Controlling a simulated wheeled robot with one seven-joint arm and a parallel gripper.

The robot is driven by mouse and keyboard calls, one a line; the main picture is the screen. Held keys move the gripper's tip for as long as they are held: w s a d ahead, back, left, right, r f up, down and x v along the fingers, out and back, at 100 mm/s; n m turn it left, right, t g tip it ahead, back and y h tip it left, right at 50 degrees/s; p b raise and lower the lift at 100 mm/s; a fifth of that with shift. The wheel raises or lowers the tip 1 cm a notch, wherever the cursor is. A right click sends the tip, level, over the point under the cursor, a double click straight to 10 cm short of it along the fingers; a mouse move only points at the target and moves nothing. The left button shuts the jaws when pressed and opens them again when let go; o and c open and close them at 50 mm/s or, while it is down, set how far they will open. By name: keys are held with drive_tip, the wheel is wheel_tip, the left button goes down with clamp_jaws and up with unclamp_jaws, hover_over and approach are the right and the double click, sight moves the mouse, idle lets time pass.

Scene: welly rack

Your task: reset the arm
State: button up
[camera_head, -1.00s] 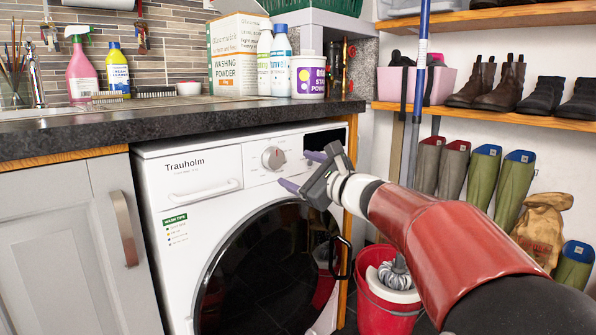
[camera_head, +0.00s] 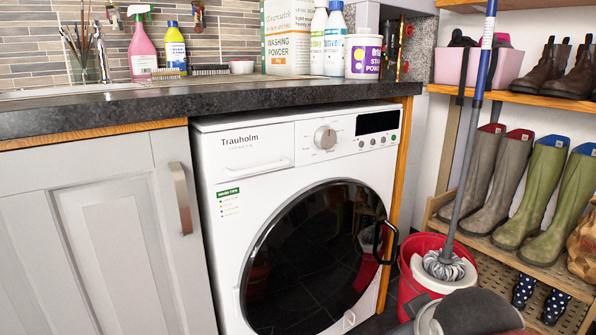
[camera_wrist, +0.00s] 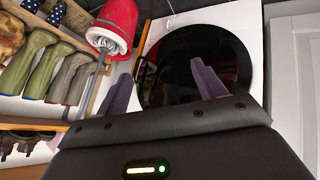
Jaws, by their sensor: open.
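My gripper (camera_wrist: 165,90) shows in the wrist view with its two purple fingers spread apart and nothing between them. The washing machine (camera_head: 265,185) and its round dark door lie beyond the fingers in that view. In the head view only a dark part of my arm shows at the bottom right, and the fingers cannot be made out there. The washing machine stands under the counter with its door shut.
A red bucket (camera_head: 408,290) with a mop (camera_head: 445,266) stands right of the washing machine. A wooden rack (camera_head: 480,252) holds several wellies, with boots on the shelf above. Bottles and washing powder (camera_head: 287,38) stand on the dark counter (camera_head: 120,110).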

drive_tip(key=s+a+f+m+g+y, duration=0.1)
drive_tip(key=s+a+f+m+g, duration=0.1)
drive_tip(key=s+f+m, duration=0.3)
wheel_tip(320, 180, up, 14)
drive_tip(key=s+p, duration=0.1)
drive_tip(key=p, duration=1.2)
drive_tip(key=shift+s+a+p, duration=0.3)
drive_tip(key=shift+s+a, duration=0.05)
drive_tip(key=shift+a, duration=0.05)
